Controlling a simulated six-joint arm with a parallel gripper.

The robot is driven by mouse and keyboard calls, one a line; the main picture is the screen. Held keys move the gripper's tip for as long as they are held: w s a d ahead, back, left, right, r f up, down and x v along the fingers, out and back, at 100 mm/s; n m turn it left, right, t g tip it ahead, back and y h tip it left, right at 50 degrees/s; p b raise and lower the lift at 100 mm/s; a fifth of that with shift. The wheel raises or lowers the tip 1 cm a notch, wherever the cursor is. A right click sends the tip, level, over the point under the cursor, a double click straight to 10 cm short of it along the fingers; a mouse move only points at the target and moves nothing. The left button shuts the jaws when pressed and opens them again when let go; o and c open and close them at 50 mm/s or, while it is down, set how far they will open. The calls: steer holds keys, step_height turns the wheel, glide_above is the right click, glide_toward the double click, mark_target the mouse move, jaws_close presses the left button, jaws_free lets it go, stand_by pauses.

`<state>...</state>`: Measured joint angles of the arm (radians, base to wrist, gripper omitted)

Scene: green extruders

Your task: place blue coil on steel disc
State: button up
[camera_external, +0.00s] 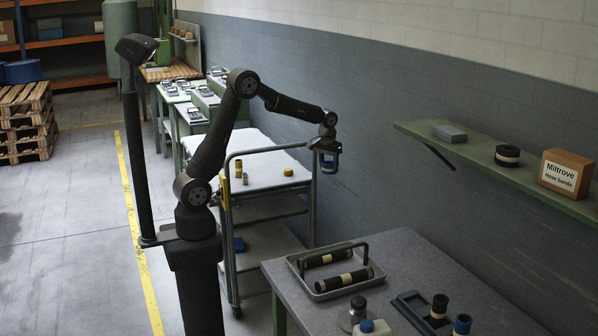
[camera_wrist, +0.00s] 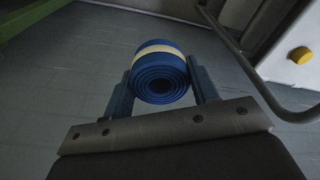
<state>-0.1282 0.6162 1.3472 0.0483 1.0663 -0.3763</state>
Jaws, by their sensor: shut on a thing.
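The blue coil (camera_wrist: 160,84), a rolled blue strip with a cream band, sits between the fingers of my gripper (camera_wrist: 163,72) in the wrist view. My gripper (camera_external: 328,153) is shut on it. In the external view the blue coil (camera_external: 328,168) hangs below the gripper, in the air near the right end of the white-topped cart (camera_external: 262,176). In the wrist view, grey floor lies behind the coil and the cart's rail is to the right.
A yellow roll (camera_external: 288,172) lies on the cart top; it also shows in the wrist view (camera_wrist: 300,55). Small brown and grey pieces (camera_external: 241,175) stand at the cart's left. The cart's tubular rail (camera_wrist: 262,92) is an obstacle. A workbench (camera_external: 400,262) holds a tray (camera_external: 297,262) and bottles.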

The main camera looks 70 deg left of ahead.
steer(key=s+d+r+m, duration=0.1)
steer(key=s+d+m, duration=0.25)
steer(key=d, duration=1.25)
steer(key=s+d+r+m+h, duration=0.1)
steer(key=s+d+m, duration=0.25)
steer(key=d, duration=1.35)
steer(key=s+d+r+m, duration=0.1)
steer(key=s+d+m, duration=0.3)
steer(key=d, duration=1.2)
steer(key=s+d+r+m, duration=0.2)
steer(key=s+d+m, duration=0.1)
steer(key=s+d, duration=0.65)
steer(key=s+d+r+m+h, duration=0.15)
steer(key=s+d+m, duration=0.25)
steer(key=s+d, duration=0.55)
steer(key=s+d+r+m+y, duration=0.1)
steer(key=s+d+r+m, duration=0.15)
steer(key=s+d, duration=0.65)
glide_above(361, 301)
steer(key=shift+m+g+h, duration=0.25)
steer(key=shift+g, duration=0.15)
steer(key=f, duration=0.7)
steer(key=shift+s+a+f, duration=0.15)
steer(key=shift+a+f, duration=0.05)
steer(key=shift+a, duration=0.15)
steer(key=shift+f, duration=2.05)
